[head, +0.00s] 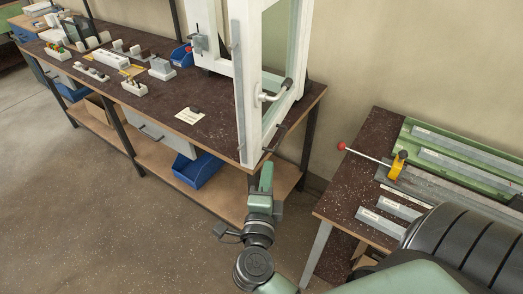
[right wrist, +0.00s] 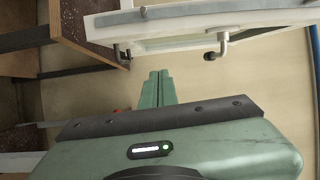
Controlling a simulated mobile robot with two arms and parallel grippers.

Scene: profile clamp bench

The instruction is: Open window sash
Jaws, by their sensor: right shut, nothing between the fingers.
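The white window sash (head: 248,90) with its pane stands at the right end of the long bench, its lower corner near the bench edge. A silver lever handle (head: 272,97) with a dark grip sticks out from it; the handle also shows in the right wrist view (right wrist: 219,46). My right gripper (head: 266,172) is just below the sash's lower corner, in front of the bench end, apart from the handle. Its green fingers (right wrist: 157,82) are together and empty. I cannot tell how far the sash stands from its frame. My left gripper is not in view.
A dark bar (head: 275,137) juts out at the bench corner, close above my right gripper. The long bench (head: 165,112) holds small parts and blue bins. A second table (head: 345,190) with metal profiles stands right. Open floor (head: 90,200) lies at the left.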

